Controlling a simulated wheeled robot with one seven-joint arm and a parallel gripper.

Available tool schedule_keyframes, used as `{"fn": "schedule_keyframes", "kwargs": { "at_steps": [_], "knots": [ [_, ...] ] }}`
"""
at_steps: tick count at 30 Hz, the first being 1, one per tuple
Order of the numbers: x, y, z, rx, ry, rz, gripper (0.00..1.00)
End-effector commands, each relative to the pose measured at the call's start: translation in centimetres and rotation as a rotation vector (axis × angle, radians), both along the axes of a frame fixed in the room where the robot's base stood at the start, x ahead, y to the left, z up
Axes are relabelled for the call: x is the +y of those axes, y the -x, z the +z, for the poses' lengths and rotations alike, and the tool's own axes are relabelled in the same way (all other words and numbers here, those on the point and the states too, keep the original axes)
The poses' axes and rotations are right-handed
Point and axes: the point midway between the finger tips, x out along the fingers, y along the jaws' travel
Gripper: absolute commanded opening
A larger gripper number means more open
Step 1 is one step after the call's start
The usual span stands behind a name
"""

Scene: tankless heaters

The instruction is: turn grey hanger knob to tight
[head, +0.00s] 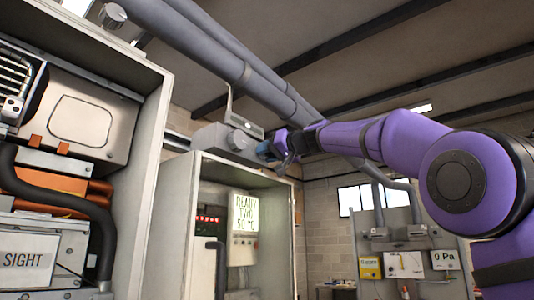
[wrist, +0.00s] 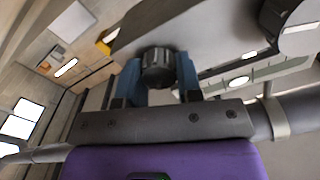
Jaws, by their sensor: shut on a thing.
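My gripper (head: 274,150) is up at the grey hanger box (head: 210,137) under the ceiling pipes in the head view. In the wrist view its two blue fingers (wrist: 158,80) stand on either side of a dark grey, ribbed round knob (wrist: 158,64), and they are shut on it. A second round grey knob (head: 240,140) shows on the box just left of my gripper in the head view. A dark knob also shows at the wrist view's upper right (wrist: 280,14). In the head view the held knob is hard to make out behind the fingers. No tight marking is readable.
Thick grey pipes (head: 235,70) run close above my gripper. An open cabinet (head: 195,225) with a "READY TWO 50 °C" panel (head: 245,215) stands below. A larger open heater cabinet (head: 145,120) stands at left. Another knob (head: 112,16) is at upper left.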

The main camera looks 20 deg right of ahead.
Motion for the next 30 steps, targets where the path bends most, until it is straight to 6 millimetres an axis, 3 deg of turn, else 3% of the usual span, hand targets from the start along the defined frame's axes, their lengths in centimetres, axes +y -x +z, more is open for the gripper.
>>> {"fn": "schedule_keyframes", "kwargs": {
  "at_steps": [30],
  "knots": [
    [-0.18, -0.12, -0.24, 0.534, -0.799, -0.001, 0.09]
  ]
}}
